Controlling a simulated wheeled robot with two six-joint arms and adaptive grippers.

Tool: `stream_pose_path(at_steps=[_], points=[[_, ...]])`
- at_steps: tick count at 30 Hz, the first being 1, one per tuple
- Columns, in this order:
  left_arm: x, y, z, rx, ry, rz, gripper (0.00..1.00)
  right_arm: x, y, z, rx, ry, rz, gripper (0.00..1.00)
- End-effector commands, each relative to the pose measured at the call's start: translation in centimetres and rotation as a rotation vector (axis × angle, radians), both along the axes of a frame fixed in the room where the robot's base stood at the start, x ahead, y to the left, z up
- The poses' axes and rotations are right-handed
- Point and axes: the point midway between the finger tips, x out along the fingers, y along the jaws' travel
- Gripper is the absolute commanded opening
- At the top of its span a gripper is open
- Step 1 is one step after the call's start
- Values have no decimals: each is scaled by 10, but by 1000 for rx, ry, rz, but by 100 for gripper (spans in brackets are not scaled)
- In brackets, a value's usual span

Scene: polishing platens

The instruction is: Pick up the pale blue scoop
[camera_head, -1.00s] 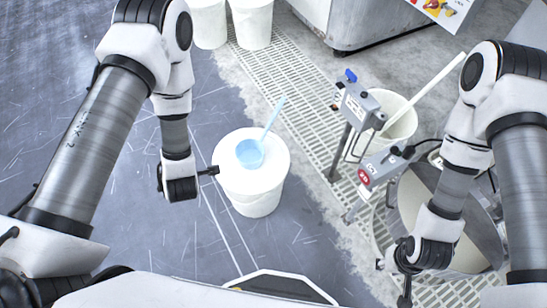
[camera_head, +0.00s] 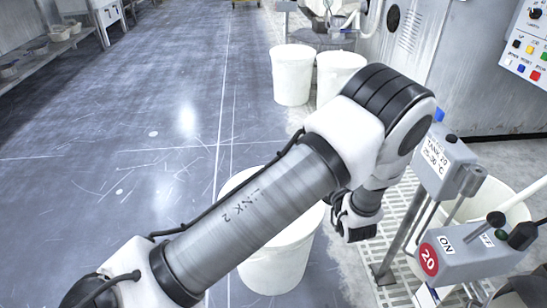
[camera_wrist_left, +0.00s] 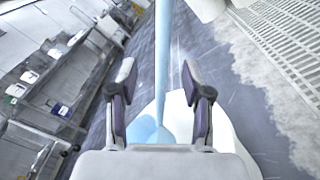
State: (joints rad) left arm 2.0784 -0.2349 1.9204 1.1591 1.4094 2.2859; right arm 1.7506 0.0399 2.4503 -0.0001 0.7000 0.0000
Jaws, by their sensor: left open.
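The pale blue scoop shows in the left wrist view. Its long handle (camera_wrist_left: 163,60) runs upward in the picture, and its bowl (camera_wrist_left: 146,128) is low, partly hidden by the gripper. In the head view my left arm crosses in front of the white bucket (camera_head: 276,266) and hides the scoop. My left gripper (camera_wrist_left: 161,95) is open, its fingers apart on either side of the handle in the picture; I see no contact. In the head view its black end (camera_head: 356,222) is partly hidden. My right gripper is out of view.
Two white buckets (camera_head: 292,76) (camera_head: 338,72) stand farther back. On the right are a grey control box (camera_head: 445,165), a lever box marked 20 (camera_head: 470,258) and a white tub (camera_head: 510,200). The floor (camera_head: 130,130) at left is open.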

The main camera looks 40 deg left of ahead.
Motion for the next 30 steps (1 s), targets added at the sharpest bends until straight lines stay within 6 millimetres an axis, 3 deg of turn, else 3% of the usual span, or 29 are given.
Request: stream_pose_path(at_steps=[8,12,18,23,30], points=[[26,37,-13,-2,-2,5,50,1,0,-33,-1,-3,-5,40],[37,50,-7,-1,0,2,50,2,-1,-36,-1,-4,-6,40],[38,50,-5,0,2,0,50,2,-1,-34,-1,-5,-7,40],[38,50,-6,1,3,0,0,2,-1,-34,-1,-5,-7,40],[38,50,-6,1,3,0,0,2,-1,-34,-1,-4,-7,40]])
